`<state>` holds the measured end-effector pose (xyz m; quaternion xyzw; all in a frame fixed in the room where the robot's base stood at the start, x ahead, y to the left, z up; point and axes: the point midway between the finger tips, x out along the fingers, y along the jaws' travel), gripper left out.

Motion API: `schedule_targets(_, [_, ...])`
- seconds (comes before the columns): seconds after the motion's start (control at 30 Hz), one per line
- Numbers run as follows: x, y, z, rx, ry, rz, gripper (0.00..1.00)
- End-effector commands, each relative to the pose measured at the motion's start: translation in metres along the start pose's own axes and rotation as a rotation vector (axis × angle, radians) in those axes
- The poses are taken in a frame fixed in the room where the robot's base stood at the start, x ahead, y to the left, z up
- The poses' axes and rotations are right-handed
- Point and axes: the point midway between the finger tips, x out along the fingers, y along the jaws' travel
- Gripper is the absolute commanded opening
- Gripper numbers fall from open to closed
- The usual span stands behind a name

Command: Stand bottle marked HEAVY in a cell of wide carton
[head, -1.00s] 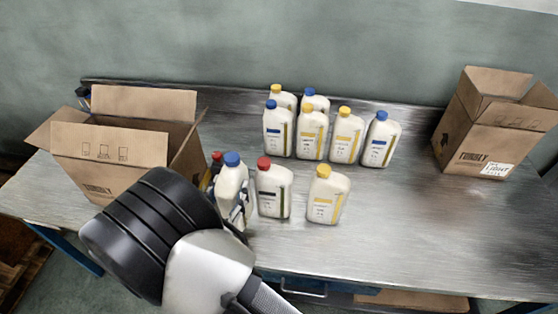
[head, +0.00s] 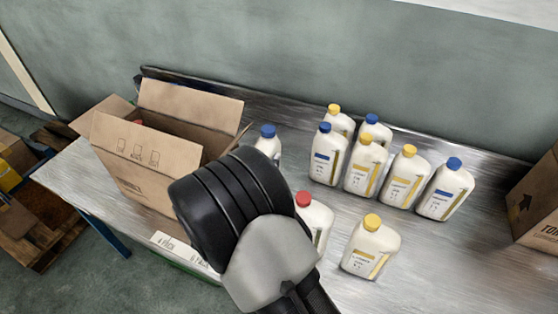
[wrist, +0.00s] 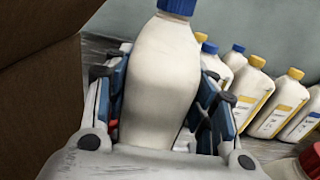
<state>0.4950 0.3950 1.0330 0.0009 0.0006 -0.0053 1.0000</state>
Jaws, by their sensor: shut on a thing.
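My gripper (wrist: 162,88) is shut on a white bottle (wrist: 160,62) with a blue cap, its pads on both sides of the body. In the head view the bottle's top (head: 268,147) shows beyond my dark wrist, which hides the rest. No marking shows on its visible face, so I cannot read HEAVY. The bottle is close to the right side of the wider open carton (head: 140,165) at the table's left. That carton also fills the left of the wrist view (wrist: 40,90).
Several white bottles with yellow or blue caps (head: 403,177) stand in a group to the right. A red-capped bottle (head: 316,217) and a yellow-capped bottle (head: 371,247) stand nearer. A second carton (head: 535,205) is at the right edge. Bare tabletop (head: 440,270) lies front right.

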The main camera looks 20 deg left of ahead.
Motion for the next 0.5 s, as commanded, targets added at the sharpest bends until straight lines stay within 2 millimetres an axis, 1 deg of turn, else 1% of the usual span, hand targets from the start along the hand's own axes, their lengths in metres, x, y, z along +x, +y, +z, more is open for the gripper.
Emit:
schedule_targets(0.03, [0.014,-0.002,0.002,0.005,-0.008,-0.004,0.0])
schedule_targets(0.2, [0.051,-0.002,0.001,0.004,-0.008,-0.002,0.0])
schedule_targets(0.3, [0.068,-0.002,0.002,0.004,-0.008,-0.002,0.0])
schedule_targets(0.5, [0.093,-0.002,0.003,0.004,-0.008,-0.001,0.0])
